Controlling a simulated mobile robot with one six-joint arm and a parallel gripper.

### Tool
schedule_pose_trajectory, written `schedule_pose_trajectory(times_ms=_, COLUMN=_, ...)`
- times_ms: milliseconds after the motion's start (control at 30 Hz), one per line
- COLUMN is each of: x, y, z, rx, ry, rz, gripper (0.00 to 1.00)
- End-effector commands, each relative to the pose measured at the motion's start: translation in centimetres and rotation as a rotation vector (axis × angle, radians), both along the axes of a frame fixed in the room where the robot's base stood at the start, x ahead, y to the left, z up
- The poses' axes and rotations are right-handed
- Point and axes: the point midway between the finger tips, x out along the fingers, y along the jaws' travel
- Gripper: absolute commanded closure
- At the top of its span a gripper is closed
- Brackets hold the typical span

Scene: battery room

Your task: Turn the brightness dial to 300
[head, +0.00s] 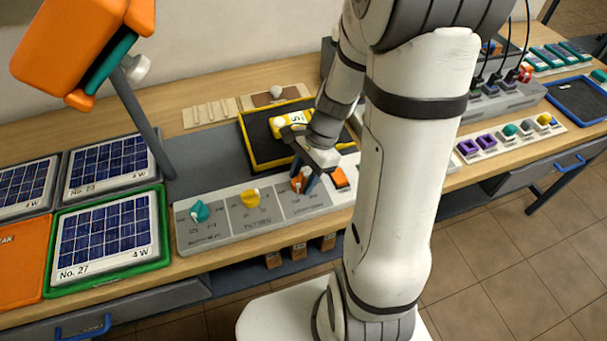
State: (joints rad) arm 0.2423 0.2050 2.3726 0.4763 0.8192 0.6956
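A grey control panel (228,234) lies along the front of the bench with three dials in a row. The left dial is teal (200,212), the middle one yellow (250,198), the right one orange (297,184). Each has small printed numbers and a label below, too blurred to read surely, so I cannot tell which is brightness. The fingers partly cover that dial. Whether they grip it is unclear.
An orange rocker or button (339,177) sits just right of my gripper. Behind is a black tray with a yellow rim (254,160) holding a yellow-and-white device (291,122). Solar panels (105,240) lie left, and an orange lamp (75,45) on a post rises at upper left.

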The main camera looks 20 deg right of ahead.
Motion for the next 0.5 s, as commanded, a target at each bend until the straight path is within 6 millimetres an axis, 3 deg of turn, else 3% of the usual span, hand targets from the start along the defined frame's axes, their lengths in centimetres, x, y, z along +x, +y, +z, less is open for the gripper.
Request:
schedule_pose_trajectory(times_ms=200, x=0.0, y=0.01, z=-0.01, rx=0.0, ry=0.001, rz=0.001, gripper=0.42)
schedule_pose_trajectory(times_ms=500, x=0.09, y=-0.14, z=0.44, rx=0.0, ry=-0.001, rz=0.001, gripper=0.42)
